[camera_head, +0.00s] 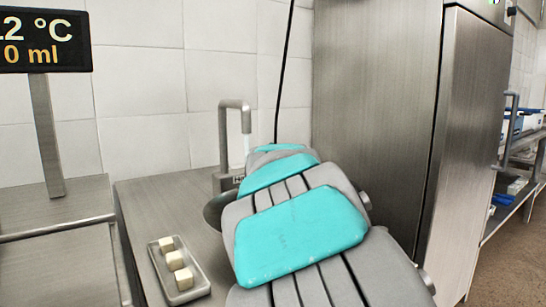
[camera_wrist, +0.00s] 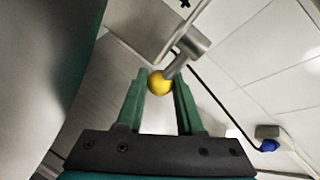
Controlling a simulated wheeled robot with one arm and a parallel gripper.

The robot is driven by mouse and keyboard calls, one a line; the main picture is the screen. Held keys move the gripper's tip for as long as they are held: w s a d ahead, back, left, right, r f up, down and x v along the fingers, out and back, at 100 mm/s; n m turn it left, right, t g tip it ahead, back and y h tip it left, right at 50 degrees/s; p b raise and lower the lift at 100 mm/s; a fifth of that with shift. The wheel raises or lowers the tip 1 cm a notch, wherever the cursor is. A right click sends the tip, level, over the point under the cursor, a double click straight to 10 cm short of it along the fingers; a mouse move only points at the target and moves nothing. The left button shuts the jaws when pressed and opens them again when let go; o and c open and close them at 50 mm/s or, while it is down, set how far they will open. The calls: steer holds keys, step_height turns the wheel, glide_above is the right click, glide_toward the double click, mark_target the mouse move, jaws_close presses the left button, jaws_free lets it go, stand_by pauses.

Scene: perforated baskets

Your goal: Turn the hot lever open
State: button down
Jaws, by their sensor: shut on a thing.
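In the wrist view, a yellow ball-shaped knob (camera_wrist: 158,83) sits between the tips of my gripper's (camera_wrist: 160,78) two green fingers. My gripper is shut on it. A grey metal cylinder (camera_wrist: 190,50) adjoins the knob; I cannot tell from any marking whether this is the hot lever. In the head view, a grey tap (camera_head: 235,104) with a bent spout stands at the back of the steel counter. A pale streak shows below its spout. My arm hides my gripper and the levers in that view.
A display (camera_head: 45,42) at the upper left shows "2 °C" and "0 ml", cut off at its left edge. A small tray (camera_head: 188,294) with pale cubes lies on the counter. A tall steel cabinet (camera_head: 375,90) stands close on the right. A blue-ended part (camera_wrist: 268,145) shows in the wrist view.

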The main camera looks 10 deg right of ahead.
steer(key=shift+s+a+r+m+h+p, duration=0.15)
steer(key=shift+s+r+m+h+p, duration=0.2)
steer(key=shift+h, duration=0.25)
steer(key=shift+f, duration=0.3)
steer(key=c, duration=0.9)
jaws_free()
steer(key=o, duration=0.4)
